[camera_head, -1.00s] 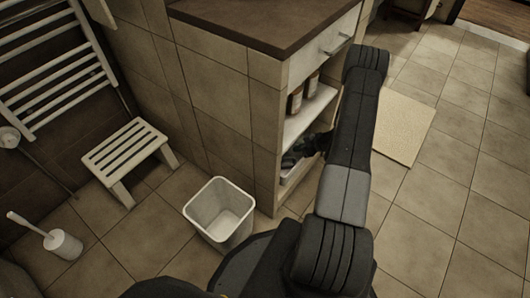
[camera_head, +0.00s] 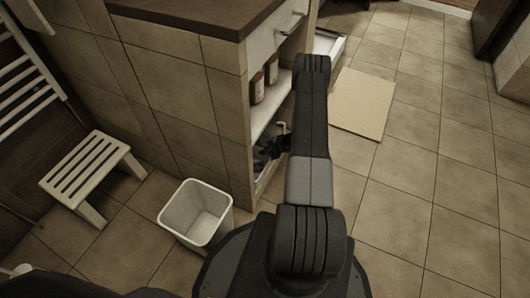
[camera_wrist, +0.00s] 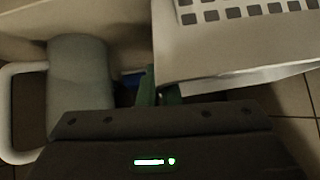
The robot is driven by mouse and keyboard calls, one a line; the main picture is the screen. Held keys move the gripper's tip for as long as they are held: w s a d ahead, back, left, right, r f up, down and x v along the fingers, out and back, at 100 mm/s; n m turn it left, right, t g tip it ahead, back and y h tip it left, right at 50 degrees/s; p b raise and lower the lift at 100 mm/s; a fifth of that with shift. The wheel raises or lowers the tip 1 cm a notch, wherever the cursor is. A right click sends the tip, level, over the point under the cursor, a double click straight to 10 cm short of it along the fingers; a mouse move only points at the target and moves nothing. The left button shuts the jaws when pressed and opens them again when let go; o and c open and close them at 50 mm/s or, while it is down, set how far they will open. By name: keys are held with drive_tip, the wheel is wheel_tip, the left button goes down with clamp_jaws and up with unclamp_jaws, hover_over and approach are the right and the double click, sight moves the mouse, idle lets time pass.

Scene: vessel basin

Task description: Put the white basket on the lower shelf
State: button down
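The white basket (camera_wrist: 225,50), with rows of square holes, fills the upper right of the wrist view. My gripper (camera_wrist: 158,92) has its green fingers close together at the basket's near left edge, and they look shut on its wall. In the head view my gripper (camera_head: 270,148) is at the open side of the cabinet, in its lower compartment, partly hidden by my arm. A strip of white at the bottom of that compartment looks like part of the basket (camera_head: 263,180). The rest is hidden, so I cannot tell how it rests on the lower shelf.
A grey-green jug-like vessel (camera_wrist: 78,82) with a white handle stands left of my fingers. Brown bottles (camera_head: 258,88) stand on the shelf above. A white bin (camera_head: 196,213) and a slatted stool (camera_head: 88,170) stand left on the floor.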

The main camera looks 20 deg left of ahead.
drive_tip(key=shift+f+b, duration=0.2)
drive_tip(key=shift+b, duration=0.1)
drive_tip(key=c, duration=1.6)
unclamp_jaws()
drive_tip(key=shift+r, duration=0.1)
drive_tip(key=shift+c, duration=0.2)
drive_tip(key=shift+r+p, duration=0.2)
drive_tip(key=shift+p, duration=0.15)
drive_tip(key=p+v, duration=0.3)
drive_tip(key=v, duration=0.9)
drive_tip(key=shift+f, duration=0.15)
